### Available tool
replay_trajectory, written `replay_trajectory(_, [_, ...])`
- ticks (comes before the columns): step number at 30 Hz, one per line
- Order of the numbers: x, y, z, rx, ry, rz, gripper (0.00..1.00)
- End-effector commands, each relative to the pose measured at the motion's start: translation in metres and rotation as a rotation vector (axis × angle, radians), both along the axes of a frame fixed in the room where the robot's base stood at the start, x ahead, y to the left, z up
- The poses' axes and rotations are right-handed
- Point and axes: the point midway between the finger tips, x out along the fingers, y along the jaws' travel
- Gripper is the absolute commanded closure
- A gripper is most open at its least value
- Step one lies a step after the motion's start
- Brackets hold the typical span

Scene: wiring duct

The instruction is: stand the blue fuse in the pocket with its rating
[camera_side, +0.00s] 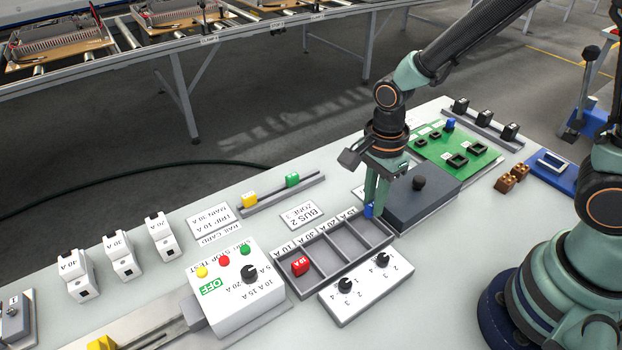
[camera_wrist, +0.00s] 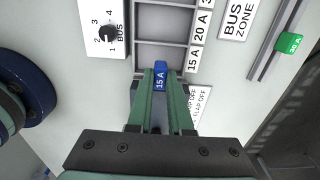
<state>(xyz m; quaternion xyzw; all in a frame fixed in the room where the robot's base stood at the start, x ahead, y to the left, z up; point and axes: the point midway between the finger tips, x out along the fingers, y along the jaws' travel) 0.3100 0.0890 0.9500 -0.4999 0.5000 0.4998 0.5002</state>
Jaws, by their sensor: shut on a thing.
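The blue fuse (camera_side: 369,210), marked 15 A in the wrist view (camera_wrist: 160,76), is held between the fingertips of my gripper (camera_side: 375,204), which is shut on it. The fuse looks roughly upright, at the 15 A end of the grey pocket tray (camera_wrist: 162,44). In the side view the tray (camera_side: 326,252) has several pockets with rating labels along its far edge. The 15 A label (camera_wrist: 194,58) is beside the end pocket. I cannot tell whether the fuse's lower end is inside that pocket or above it. My fingers (camera_wrist: 160,108) partly hide the fuse.
A red fuse (camera_side: 300,266) stands in the leftmost pocket. A white panel with two black knobs (camera_side: 366,288) lies in front of the tray. A dark grey block with a knob (camera_side: 420,200) stands close right of my gripper. A rail with yellow and green fuses (camera_side: 270,198) lies behind.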

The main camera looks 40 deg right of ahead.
Motion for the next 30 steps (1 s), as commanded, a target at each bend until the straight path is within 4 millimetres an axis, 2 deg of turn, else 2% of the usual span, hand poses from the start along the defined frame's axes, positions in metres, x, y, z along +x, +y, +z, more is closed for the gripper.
replay_trajectory(5, [-0.001,0.0,-0.012,-0.001,0.003,0.0,1.0])
replay_trajectory(13, [-0.001,0.0,-0.042,-0.001,0.003,0.0,1.0])
replay_trajectory(26, [0.0,0.0,-0.047,0.0,0.001,0.0,1.0])
replay_trajectory(27, [0.0,0.0,-0.047,0.0,0.001,0.0,0.74])
replay_trajectory(29, [0.0,0.0,-0.046,0.0,0.0,0.0,0.52])
replay_trajectory(30, [0.0,0.0,-0.046,0.0,0.0,0.0,0.52])
